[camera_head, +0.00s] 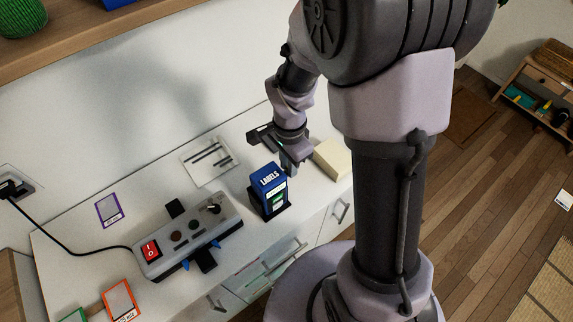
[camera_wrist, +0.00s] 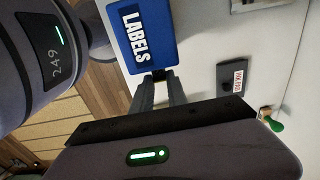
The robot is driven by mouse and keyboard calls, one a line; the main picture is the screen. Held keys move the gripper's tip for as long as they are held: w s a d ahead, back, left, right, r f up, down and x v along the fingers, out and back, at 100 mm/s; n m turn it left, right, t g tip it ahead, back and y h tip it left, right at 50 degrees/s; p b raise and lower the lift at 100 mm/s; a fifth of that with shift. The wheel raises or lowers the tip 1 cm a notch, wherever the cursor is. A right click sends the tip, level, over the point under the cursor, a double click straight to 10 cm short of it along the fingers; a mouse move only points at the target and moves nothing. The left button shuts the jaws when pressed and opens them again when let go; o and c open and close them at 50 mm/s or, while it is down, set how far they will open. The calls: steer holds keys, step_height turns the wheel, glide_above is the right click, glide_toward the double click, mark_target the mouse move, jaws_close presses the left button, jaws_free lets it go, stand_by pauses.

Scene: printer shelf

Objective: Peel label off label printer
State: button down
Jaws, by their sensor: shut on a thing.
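The label printer (camera_head: 268,192) is a blue box marked LABELS in a dark stand on the white counter. In the wrist view the printer (camera_wrist: 143,38) fills the top middle, with its lettering turned sideways. My gripper (camera_head: 290,166) is at the printer's upper right side in the head view. In the wrist view the fingertips of my gripper (camera_wrist: 159,76) meet close against the printer's edge. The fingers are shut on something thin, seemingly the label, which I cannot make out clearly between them.
A grey control box (camera_head: 188,237) with a red switch and a black cable stands left of the printer. A cream block (camera_head: 332,160) lies just right of my gripper. A white sheet with black bars (camera_head: 210,161) lies behind. Purple and orange frames lie left.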

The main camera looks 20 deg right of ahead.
steer(key=shift+w+d, duration=0.3)
steer(key=shift+d, duration=0.65)
steer(key=shift+w+d, duration=0.3)
steer(key=shift+d, duration=0.6)
steer(key=shift+w+d, duration=0.3)
steer(key=shift+d, duration=0.65)
steer(key=shift+r+p, duration=0.1)
steer(key=shift+p, duration=0.25)
step_height(320, 180, up, 7)
steer(key=p, duration=0.5)
